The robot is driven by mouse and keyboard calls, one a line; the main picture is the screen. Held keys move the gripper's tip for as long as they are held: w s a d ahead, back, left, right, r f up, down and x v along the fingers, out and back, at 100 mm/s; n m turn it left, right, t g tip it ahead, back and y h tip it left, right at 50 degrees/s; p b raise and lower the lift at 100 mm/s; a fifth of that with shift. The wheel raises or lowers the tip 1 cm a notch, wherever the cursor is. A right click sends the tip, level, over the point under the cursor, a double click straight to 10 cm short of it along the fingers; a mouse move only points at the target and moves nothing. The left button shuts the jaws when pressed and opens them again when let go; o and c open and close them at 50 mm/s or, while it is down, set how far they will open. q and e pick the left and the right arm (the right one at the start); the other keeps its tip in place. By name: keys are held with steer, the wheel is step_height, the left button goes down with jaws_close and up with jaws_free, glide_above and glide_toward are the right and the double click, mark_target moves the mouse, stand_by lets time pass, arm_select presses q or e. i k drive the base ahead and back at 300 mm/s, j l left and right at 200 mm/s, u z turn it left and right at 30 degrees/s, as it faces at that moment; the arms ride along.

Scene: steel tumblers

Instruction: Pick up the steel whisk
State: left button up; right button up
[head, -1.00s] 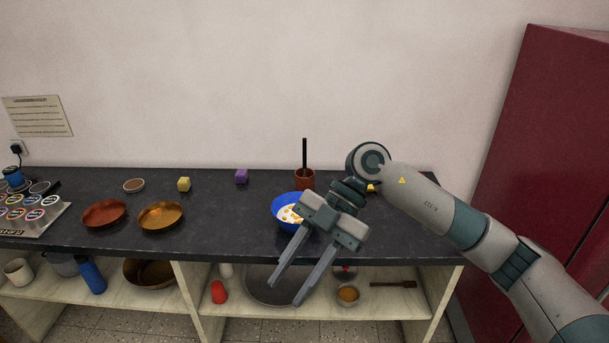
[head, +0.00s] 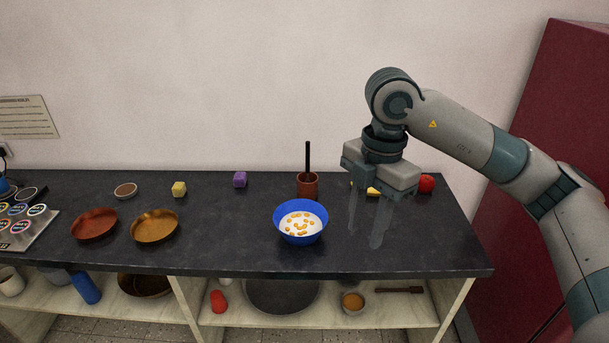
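I cannot make out a steel whisk for certain. A dark upright handle (head: 308,157) stands in a reddish-brown cup (head: 307,187) at the back of the counter; what its lower end is stays hidden in the cup. My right gripper (head: 365,238) points down over the right part of the counter, right of the blue bowl. Its two fingers are apart with nothing visible between them. My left gripper is not in view.
A dark spatula-like tool (head: 400,290) lies on the shelf below.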

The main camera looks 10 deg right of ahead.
mark_target(307, 143)
steer(key=i, duration=1.65)
